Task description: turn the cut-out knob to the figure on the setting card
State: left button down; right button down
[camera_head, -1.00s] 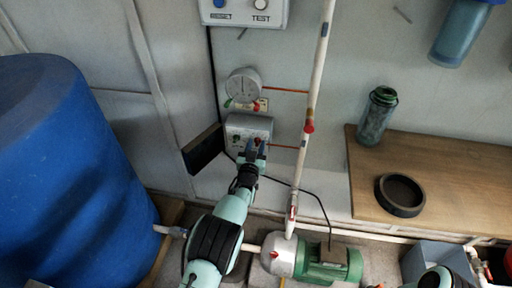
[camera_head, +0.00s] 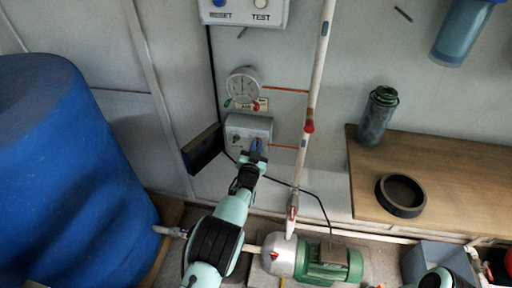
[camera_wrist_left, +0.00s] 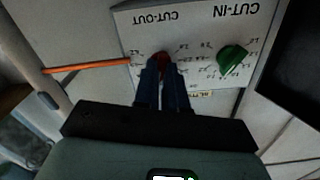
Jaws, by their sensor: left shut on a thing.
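The grey control box (camera_head: 262,124) is on the wall below the gauge. In the left wrist view its face (camera_wrist_left: 195,25) shows upside down, with the labels CUT-OUT and CUT-IN and a number ring around each knob. My left gripper (camera_head: 257,147) is shut on the red cut-out knob (camera_wrist_left: 163,57). The blue fingers hide most of that knob, so its pointed figure cannot be read. The green cut-in knob (camera_wrist_left: 233,59) is free beside it. A small pale card (camera_head: 263,104) is beside the gauge, too small to read. My right gripper is out of view.
The round gauge (camera_head: 243,84) is just above the box. A dark panel (camera_head: 203,150) sticks out to its left. A white vertical pipe (camera_head: 310,110) stands to the right. A green pump (camera_head: 330,263) is below, and a blue tank (camera_head: 70,160) is far left.

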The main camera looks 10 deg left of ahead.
pick_arm(q)
jog(key=shift+d+f+m, duration=0.1)
jog(key=shift+m, duration=4.1)
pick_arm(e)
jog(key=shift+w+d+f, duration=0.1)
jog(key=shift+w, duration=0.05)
pick_arm(q)
jog(key=c, duration=1.2)
grip_release()
jog(key=shift+s, duration=0.1)
